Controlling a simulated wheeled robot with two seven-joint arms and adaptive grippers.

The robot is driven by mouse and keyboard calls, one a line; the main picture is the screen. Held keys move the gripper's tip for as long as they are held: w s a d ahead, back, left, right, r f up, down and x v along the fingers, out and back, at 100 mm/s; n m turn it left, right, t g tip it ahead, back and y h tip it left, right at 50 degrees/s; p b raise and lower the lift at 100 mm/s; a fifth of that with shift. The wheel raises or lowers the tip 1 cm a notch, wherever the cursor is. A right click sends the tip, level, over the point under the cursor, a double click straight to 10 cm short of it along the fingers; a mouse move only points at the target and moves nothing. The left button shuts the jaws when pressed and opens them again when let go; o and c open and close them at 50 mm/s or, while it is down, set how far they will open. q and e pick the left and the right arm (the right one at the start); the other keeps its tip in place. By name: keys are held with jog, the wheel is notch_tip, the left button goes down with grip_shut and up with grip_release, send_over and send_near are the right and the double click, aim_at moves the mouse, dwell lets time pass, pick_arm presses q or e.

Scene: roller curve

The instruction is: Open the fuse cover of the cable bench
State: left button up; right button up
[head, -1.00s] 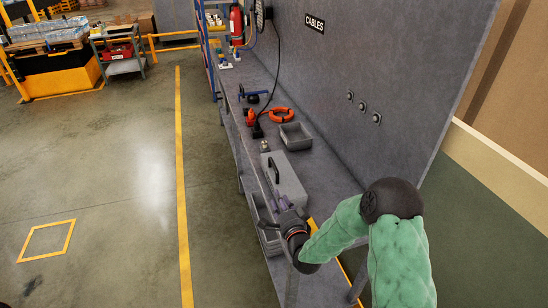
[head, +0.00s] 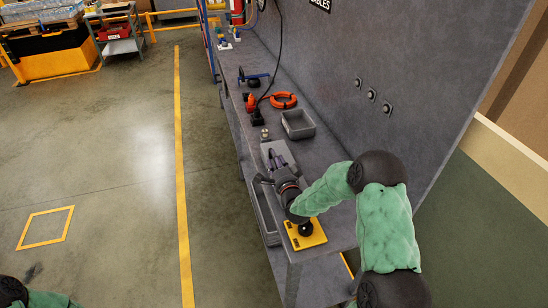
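The cable bench (head: 325,170) runs along the grey wall. A grey box (head: 283,149) sits on the bench, mostly hidden behind my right gripper (head: 264,170). In the earlier frame it shows a flat top with a dark handle. I cannot tell for certain whether this is the fuse cover. My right gripper is over the box's near part, its fingers spread apart with nothing visible between them. Contact with the box cannot be made out. My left arm shows only at the bottom left corner; its gripper is out of view.
A yellow plate with a black knob (head: 319,237) lies at the bench's near end, beside my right wrist. Beyond the box are a grey bin (head: 298,124), an orange cable coil (head: 283,100) and a red tool (head: 251,104). Open floor lies left of the bench.

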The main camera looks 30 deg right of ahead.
jog(key=shift+x, duration=1.15)
grip_shut()
